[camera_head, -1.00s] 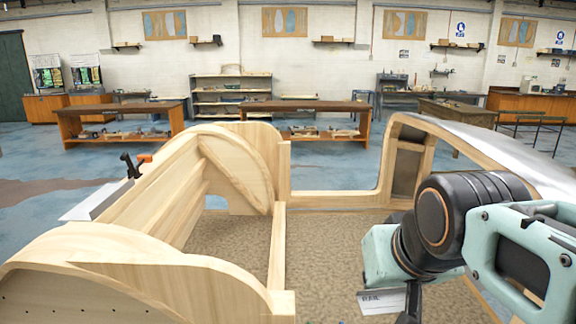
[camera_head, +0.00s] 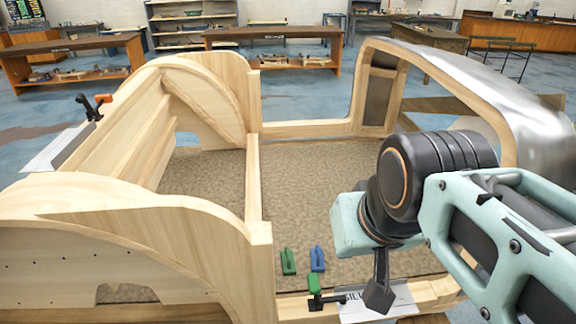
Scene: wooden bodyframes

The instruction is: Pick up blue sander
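The blue sander (camera_head: 317,258) is a small blue block with a raised handle. It sits on the brown speckled floor of the wooden bodyframe, near its front edge. A similar green sander (camera_head: 288,261) is just to its left. My gripper (camera_head: 379,294) shows as a dark, downward-pointing piece below the pale teal wrist, to the right of the blue sander and apart from it. The fingers are seen from one side, so their opening is hidden. Nothing is visibly held.
The wooden bodyframe (camera_head: 259,190) surrounds the floor, with a tall post left of the sanders. A clamp with a green part (camera_head: 314,285) and a white label card (camera_head: 350,306) are on the front rail. The floor behind the sanders is clear.

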